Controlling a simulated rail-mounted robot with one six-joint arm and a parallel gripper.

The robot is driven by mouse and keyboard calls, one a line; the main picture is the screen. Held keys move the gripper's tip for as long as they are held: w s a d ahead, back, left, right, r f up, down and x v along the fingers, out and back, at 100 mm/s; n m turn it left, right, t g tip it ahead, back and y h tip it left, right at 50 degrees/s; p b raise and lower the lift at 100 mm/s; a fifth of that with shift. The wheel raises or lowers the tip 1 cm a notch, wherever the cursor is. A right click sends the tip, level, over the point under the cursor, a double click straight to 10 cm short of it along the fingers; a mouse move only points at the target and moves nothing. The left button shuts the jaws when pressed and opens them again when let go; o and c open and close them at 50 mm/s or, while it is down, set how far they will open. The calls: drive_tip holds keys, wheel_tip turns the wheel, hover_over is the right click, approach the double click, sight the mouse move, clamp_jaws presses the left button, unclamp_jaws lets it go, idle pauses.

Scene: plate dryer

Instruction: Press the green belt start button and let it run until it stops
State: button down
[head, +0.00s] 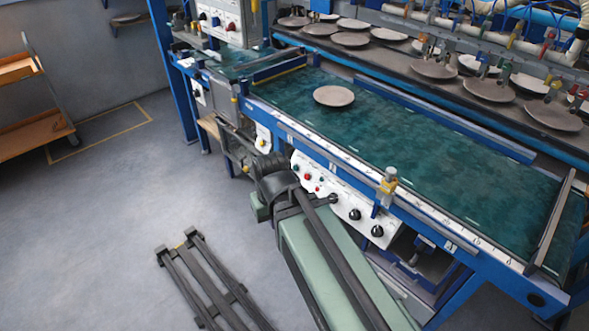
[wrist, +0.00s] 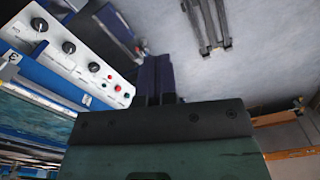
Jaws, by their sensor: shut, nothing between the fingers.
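The white control panel (head: 345,200) is on the front of the belt frame, with black knobs and small red buttons. In the wrist view the panel (wrist: 75,52) is to the left of my fingers. A small greenish button (wrist: 126,95) appears at its near end beside red ones, but it is too small to be sure. The green belt (head: 400,135) carries one round plate (head: 333,96) near its left end. My gripper (head: 234,148) is just left of the panel, in front of the frame. In the wrist view its fingers (wrist: 157,75) are together, empty, and apart from the panel.
Several plates lie on the dark rack (head: 400,65) behind the belt, under hoses and fittings. A yellow-topped post (head: 388,182) stands at the belt's front edge. A wooden-shelved cart (head: 35,100) is at the far left. Grey floor between is mostly clear.

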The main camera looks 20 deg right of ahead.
drive_tip(key=w+d+f+b, duration=0.2)
drive_tip(key=w+f+b, duration=0.2)
drive_tip(key=f+b, duration=0.9)
drive_tip(key=w+d+f+m+t+h+b, duration=0.1)
drive_tip(key=w+d+f+t+b, duration=0.15)
drive_tip(key=w+f+b, duration=0.4)
drive_tip(key=w+d+f+t+h+b, duration=0.1)
drive_tip(key=w+d+f+b, duration=0.3)
drive_tip(key=w+f+b, duration=0.3)
drive_tip(key=w+d+f+t+h+b, duration=0.1)
drive_tip(key=w+d+f+t+b, duration=0.2)
drive_tip(key=w, duration=0.5)
drive_tip(key=w+d+f+t+h+b, duration=0.1)
drive_tip(key=w+d+b, duration=0.2)
drive_tip(key=w+b, duration=0.35)
drive_tip(key=w+d+r+n+t, duration=0.1)
drive_tip(key=w+r+t, duration=0.4)
drive_tip(key=w, duration=0.6)
drive_tip(key=shift+d+r+n+h+p, duration=0.3)
drive_tip(key=shift+d+n+p, duration=0.1)
drive_tip(key=shift+n, duration=0.2)
drive_tip(key=shift+f, duration=0.1)
